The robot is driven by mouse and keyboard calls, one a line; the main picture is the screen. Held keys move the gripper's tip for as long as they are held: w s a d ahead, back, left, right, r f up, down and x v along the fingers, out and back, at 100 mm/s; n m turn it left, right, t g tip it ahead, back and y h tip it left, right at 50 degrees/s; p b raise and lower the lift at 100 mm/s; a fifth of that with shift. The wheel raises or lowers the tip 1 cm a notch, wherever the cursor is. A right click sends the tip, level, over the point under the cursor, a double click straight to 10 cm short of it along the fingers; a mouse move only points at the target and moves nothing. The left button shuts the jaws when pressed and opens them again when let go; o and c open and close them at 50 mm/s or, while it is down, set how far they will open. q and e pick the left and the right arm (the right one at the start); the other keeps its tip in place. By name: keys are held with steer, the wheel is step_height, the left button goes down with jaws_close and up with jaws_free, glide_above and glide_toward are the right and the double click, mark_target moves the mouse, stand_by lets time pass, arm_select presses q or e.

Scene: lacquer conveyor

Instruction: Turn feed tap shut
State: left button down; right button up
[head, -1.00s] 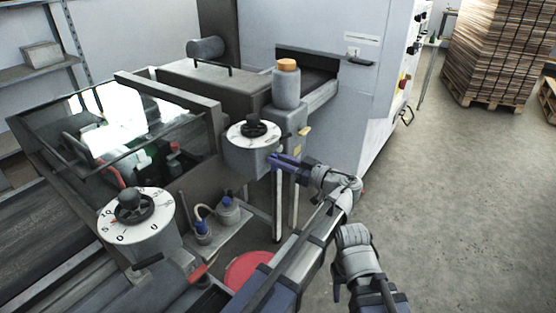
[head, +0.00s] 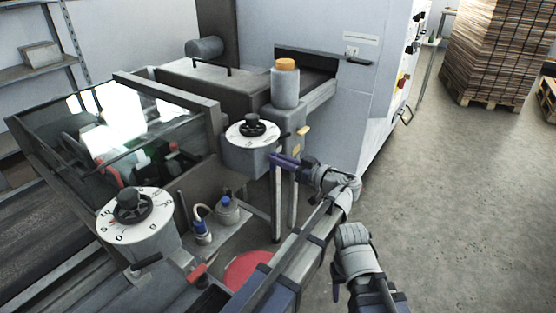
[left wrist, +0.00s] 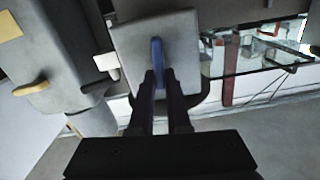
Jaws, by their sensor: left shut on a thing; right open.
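A blue lever (left wrist: 158,55), which looks like the feed tap's handle, stands out from a grey block (left wrist: 184,34) in the left wrist view. My left gripper (left wrist: 159,84) is shut on the lever, with a dark finger on each side. In the head view, my left gripper (head: 284,160) is at the side of the housing below the far dial (head: 252,132). The fingers largely hide the lever there. My right gripper (head: 337,284) is low beside its own wrist, away from the machine. It shows only as a small dark part.
A yellow lever (left wrist: 30,89) is left of the grey block. A bottle with an orange cap (head: 286,86) stands behind the far dial. A near dial (head: 135,215), a red handle (head: 197,272) and small containers (head: 228,210) are on the left. Open floor lies right.

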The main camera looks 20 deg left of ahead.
arm_select(q)
steer(key=shift+w+d+f+m+b, duration=0.1)
steer(key=shift+w+f+m+b, duration=0.2)
steer(key=shift+m, duration=2.45)
steer(key=shift+w+d+f+m+b, duration=0.15)
steer(key=shift+f+m+b, duration=0.15)
steer(key=shift+m, duration=2.4)
steer(key=shift+w+d+f+m+b, duration=0.1)
steer(key=shift+w+f+m+b, duration=0.2)
steer(key=shift+m, duration=2.45)
arm_select(e)
steer(key=shift+f, duration=0.9)
arm_select(q)
steer(key=c, duration=0.9)
jaws_free()
